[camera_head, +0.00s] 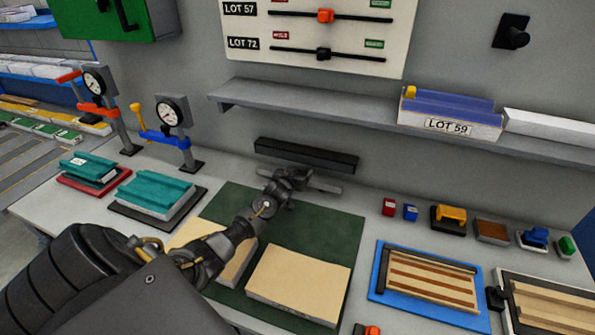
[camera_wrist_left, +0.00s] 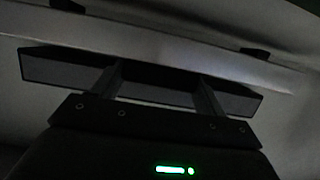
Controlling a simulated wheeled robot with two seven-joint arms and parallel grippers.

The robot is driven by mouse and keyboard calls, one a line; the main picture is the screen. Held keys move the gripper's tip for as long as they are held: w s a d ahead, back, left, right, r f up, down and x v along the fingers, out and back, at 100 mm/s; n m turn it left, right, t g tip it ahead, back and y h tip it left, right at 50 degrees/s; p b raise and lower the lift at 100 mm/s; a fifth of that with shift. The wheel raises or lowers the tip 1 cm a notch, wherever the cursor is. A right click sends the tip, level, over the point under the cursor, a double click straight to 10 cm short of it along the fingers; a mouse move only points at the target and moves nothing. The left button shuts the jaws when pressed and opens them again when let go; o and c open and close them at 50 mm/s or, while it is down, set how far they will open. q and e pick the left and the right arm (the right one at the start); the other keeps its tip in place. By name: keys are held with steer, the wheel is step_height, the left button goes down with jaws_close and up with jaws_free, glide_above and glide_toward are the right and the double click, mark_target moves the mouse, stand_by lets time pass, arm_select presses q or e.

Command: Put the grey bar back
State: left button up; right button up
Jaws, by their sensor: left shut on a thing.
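My left gripper (camera_head: 288,181) reaches over the back of the green mat and is shut on the grey bar (camera_head: 327,185). The bar lies crosswise in the jaws, one end sticking out to the right; the gripper hides its middle. In the left wrist view the bar (camera_wrist_left: 158,84) looks dark and spans past both fingers. I cannot tell whether the two touch. My right gripper is not in view.
The green mat (camera_head: 330,226) carries two beige panels (camera_head: 299,284). Gauge stands (camera_head: 173,115) are at left, a blue tray (camera_head: 378,283) at right. A shelf (camera_head: 300,105) overhangs the back. The left wrist view shows a pale strip (camera_wrist_left: 150,45) beyond the bar.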

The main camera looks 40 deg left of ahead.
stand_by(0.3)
arm_select(q)
steer(key=shift+f+b, duration=0.35)
steer(key=shift+b, duration=0.05)
steer(key=shift+s+f, duration=0.1)
steer(key=shift+d, duration=0.1)
